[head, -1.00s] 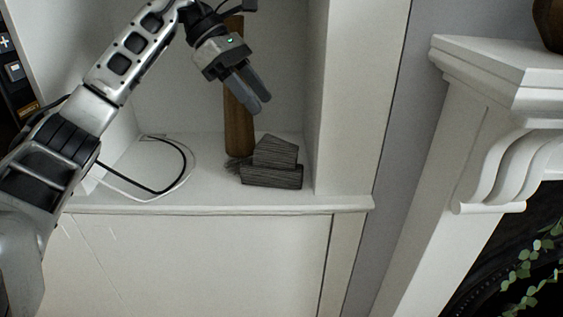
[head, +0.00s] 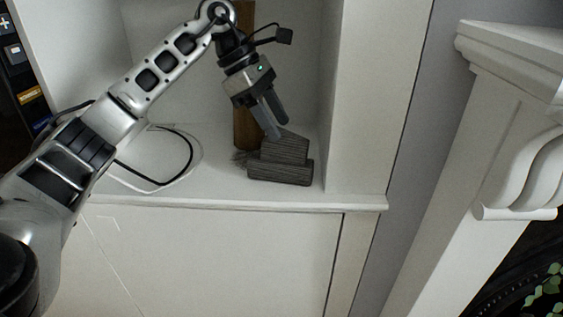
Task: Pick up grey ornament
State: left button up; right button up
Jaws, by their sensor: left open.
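The grey ornament (head: 281,171) is a dark grey, grained, blocky piece with a slanted upper block on a flat lower block. It sits on the white shelf near the right wall of the alcove. My left gripper (head: 277,130) comes in from the upper left and points down, with its fingertips right above the ornament's upper block. Its two fingers are apart and nothing is between them. One fingertip overlaps the top of the ornament in the picture; I cannot tell whether they touch. My right gripper is not in view.
A brown wooden upright piece (head: 244,130) stands behind the gripper, with a small grey bristly thing at its foot. Black and white cables (head: 152,183) loop on the shelf to the left. A white mantel (head: 510,100) stands at the right. The shelf's front edge (head: 230,203) is clear.

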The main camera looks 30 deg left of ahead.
aim_at(281, 130)
pick_arm(q)
jog(key=x, duration=0.4)
jog(key=shift+s+d+f, duration=0.1)
jog(key=shift+s+d, duration=0.05)
grip_shut()
